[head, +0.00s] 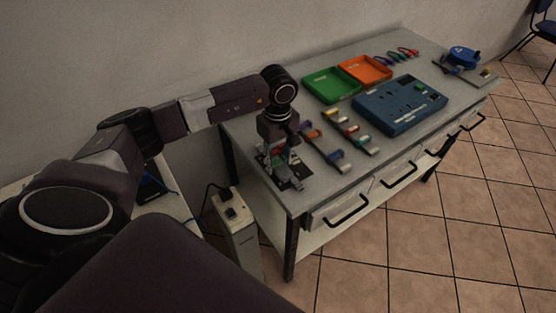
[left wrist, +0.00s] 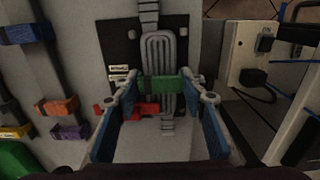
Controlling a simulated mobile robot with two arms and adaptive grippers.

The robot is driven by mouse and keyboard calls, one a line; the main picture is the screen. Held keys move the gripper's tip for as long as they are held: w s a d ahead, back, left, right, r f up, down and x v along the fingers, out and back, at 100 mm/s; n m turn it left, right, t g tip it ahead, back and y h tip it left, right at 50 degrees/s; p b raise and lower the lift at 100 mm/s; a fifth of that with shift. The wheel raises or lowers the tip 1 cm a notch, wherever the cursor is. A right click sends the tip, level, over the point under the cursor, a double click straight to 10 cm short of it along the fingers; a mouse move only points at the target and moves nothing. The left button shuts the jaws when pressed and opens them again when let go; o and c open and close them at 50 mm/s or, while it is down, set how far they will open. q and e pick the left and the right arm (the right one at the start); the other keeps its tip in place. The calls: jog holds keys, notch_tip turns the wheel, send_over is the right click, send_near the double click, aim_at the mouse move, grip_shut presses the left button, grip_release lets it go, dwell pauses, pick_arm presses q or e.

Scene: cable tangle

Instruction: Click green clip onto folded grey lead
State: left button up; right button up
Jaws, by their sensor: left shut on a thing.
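The green clip (left wrist: 167,85) lies across the folded grey lead (left wrist: 160,48) in the left wrist view, between my left gripper's (left wrist: 166,92) blue-padded fingers. The gripper is shut on the clip. The lead's loops run lengthwise under it on a black plate (left wrist: 114,41). Whether the clip is fully clicked on cannot be told. In the head view my left gripper (head: 280,168) points down at the near left end of the bench and hides much of the lead. My right gripper is not in view.
A red clip (left wrist: 143,112) lies close by the left finger. Other bundled leads with coloured clips (head: 338,157) lie right of the gripper. A green tray (head: 330,85), an orange tray (head: 366,70) and a blue case (head: 398,105) stand farther along the grey bench (head: 232,140).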

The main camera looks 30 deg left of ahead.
pick_arm(q)
jog(key=o, duration=1)
jog(key=shift+o, duration=0.9)
jog(key=o, duration=1)
jog(key=shift+r+p, duration=1.9)
jog(key=shift+r, duration=1.55)
